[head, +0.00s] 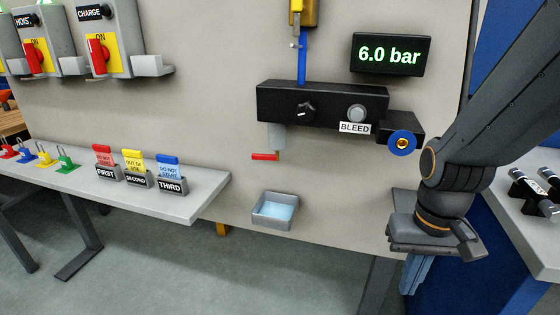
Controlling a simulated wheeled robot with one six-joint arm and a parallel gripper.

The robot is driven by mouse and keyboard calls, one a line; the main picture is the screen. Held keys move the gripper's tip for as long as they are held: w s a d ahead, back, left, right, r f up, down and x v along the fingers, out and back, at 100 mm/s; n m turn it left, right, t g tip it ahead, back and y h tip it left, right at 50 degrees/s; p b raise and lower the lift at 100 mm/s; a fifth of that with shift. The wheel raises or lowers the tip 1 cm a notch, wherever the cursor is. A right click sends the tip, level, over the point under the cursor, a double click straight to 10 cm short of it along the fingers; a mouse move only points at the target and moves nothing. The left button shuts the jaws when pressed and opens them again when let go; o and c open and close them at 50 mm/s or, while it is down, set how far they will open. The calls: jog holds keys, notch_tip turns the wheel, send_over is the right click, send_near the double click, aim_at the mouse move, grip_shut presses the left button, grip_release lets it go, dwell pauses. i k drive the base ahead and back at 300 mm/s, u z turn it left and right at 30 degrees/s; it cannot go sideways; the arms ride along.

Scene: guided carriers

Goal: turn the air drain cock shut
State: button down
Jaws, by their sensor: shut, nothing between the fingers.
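The drain cock's red lever (264,156) sits under the black air unit (300,103) on the grey wall panel. The lever lies level, crosswise below a pale grey bowl (277,137) under the unit's left end. My gripper (413,284) hangs at the lower right, fingers pointing down. It is shut and empty, well to the right of and below the lever, not touching it.
A small grey catch tray (271,221) with a blue inside is fixed below the cock. A display (391,54) reads 6.0 bar. A blue-ringed port (402,144) juts out right, near my arm. A shelf (204,203) with tags stands left.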

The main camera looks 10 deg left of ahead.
aim_at(275, 156)
jog(key=k, duration=0.5)
jog(key=u, duration=0.75)
jog(key=i, duration=0.5)
jog(key=z, duration=0.05)
